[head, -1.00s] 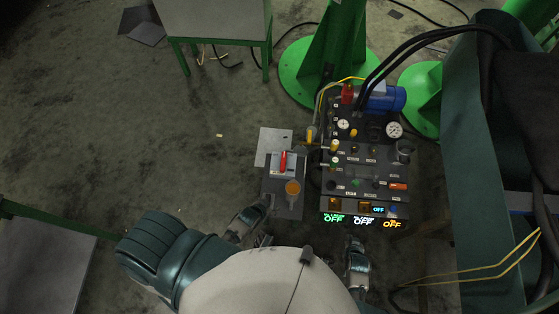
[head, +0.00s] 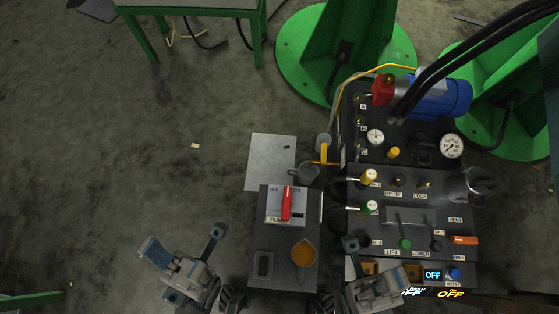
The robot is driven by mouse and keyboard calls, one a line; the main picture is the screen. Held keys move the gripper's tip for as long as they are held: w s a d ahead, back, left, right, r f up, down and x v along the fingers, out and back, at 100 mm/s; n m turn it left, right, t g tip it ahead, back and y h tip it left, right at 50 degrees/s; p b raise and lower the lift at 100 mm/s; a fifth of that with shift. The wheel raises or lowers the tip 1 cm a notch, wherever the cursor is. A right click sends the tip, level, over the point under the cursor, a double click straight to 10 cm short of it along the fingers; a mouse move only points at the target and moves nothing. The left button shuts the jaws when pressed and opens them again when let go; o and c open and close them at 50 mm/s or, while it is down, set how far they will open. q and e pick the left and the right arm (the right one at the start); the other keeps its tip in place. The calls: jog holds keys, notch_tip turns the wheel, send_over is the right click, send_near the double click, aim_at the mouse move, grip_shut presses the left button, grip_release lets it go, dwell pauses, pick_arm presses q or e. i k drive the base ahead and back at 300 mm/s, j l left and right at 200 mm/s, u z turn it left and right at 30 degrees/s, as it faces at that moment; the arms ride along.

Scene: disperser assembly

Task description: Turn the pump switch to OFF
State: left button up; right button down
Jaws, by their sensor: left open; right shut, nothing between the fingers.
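The pump switch (head: 286,204) is a red lever on a light plate marked OFF at the left, ON at the right and PUMP below. The lever stands nearly upright in the picture, closer to the ON side. My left gripper (head: 186,243) is open and empty, to the lower left of the switch and apart from it. My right gripper (head: 352,245) is shut and empty, to the lower right of the switch beside the control panel's lower left edge. Neither gripper touches the lever.
The switch sits on a dark box (head: 284,246) with an orange-filled cup (head: 303,253) below it. The control panel (head: 405,215) with gauges, valves and a blue motor (head: 440,95) stands at the right. Open floor (head: 150,180) lies to the left.

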aim_at(286, 205)
jog(key=k, duration=0.7)
jog(key=k+z, duration=0.2)
jog(key=z, duration=0.25)
jog(key=k+l+z, duration=0.1)
jog(key=z, duration=0.35)
jog(key=k+l+z, duration=0.15)
jog(key=z, duration=0.3)
jog(key=j+z, duration=0.3)
jog(key=j, duration=0.25)
jog(key=j+z, duration=0.25)
jog(key=j, duration=0.35)
jog(key=k+j+z, duration=0.1)
jog(key=j+z, duration=0.2)
jog(key=j, duration=0.25)
jog(key=k+j+z, duration=0.25)
jog(key=j, duration=0.25)
jog(key=i+j, duration=0.1)
jog(key=j, duration=0.2)
jog(key=i+j, duration=0.1)
jog(key=j, duration=0.2)
jog(key=i+j, duration=0.1)
jog(key=j, duration=0.2)
